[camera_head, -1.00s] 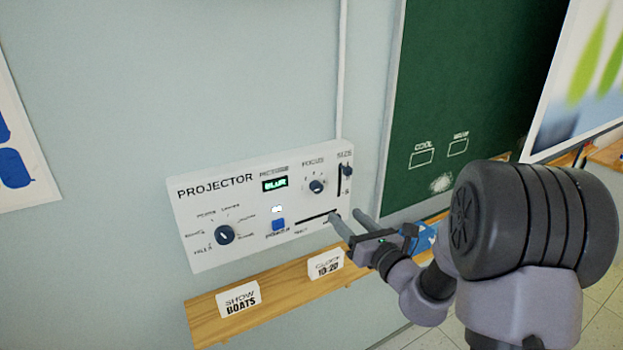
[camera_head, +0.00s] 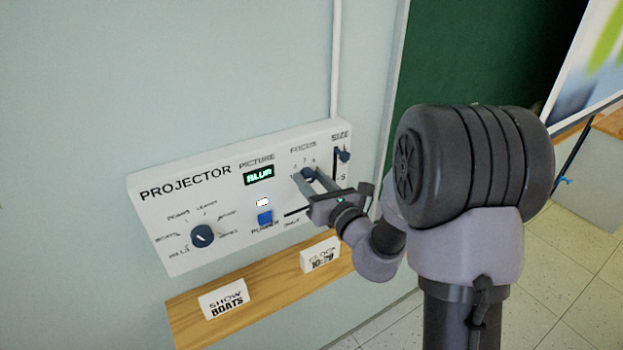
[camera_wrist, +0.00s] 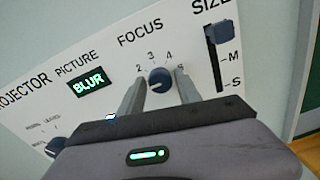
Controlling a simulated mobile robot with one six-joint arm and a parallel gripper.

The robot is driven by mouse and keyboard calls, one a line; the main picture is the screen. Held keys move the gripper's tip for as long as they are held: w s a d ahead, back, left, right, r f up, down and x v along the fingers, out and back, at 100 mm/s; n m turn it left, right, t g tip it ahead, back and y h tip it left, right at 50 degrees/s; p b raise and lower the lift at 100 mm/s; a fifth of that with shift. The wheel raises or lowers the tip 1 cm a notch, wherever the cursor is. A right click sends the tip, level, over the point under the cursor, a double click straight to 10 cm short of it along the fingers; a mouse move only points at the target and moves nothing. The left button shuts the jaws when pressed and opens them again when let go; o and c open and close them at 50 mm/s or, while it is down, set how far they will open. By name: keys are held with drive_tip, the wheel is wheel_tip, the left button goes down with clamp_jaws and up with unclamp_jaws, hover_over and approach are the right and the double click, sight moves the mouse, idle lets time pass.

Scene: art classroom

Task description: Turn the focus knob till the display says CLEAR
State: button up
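The white projector panel (camera_head: 180,235) is on the wall. Its small display (camera_head: 259,175) reads BLUR in green, also in the wrist view (camera_wrist: 90,86). The focus knob (camera_wrist: 160,79) is a dark blue round knob under the FOCUS label, with numbers around it. A pale mark shows on it, but its exact setting is hard to tell. My gripper (camera_head: 313,180) is at the knob. In the wrist view my open fingers (camera_wrist: 160,86) stand on either side of the knob, with a gap showing on both sides.
The size slider (camera_wrist: 222,36) is just right of the focus knob. A wooden ledge (camera_head: 190,316) with two small cards juts out below the panel.

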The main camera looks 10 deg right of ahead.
clamp_jaws()
drive_tip(key=m+p, duration=0.1)
drive_tip(key=m, duration=0.1)
drive_tip(key=m+p, duration=0.1)
drive_tip(key=p, duration=0.1)
drive_tip(key=shift+r+m, duration=0.2)
drive_tip(key=shift+m, duration=0.2)
drive_tip(key=shift+f+m+p, duration=0.1)
drive_tip(key=shift+m+p, duration=2.1)
drive_tip(key=shift+m, duration=0.2)
drive_tip(key=shift+o, duration=2)
unclamp_jaws()
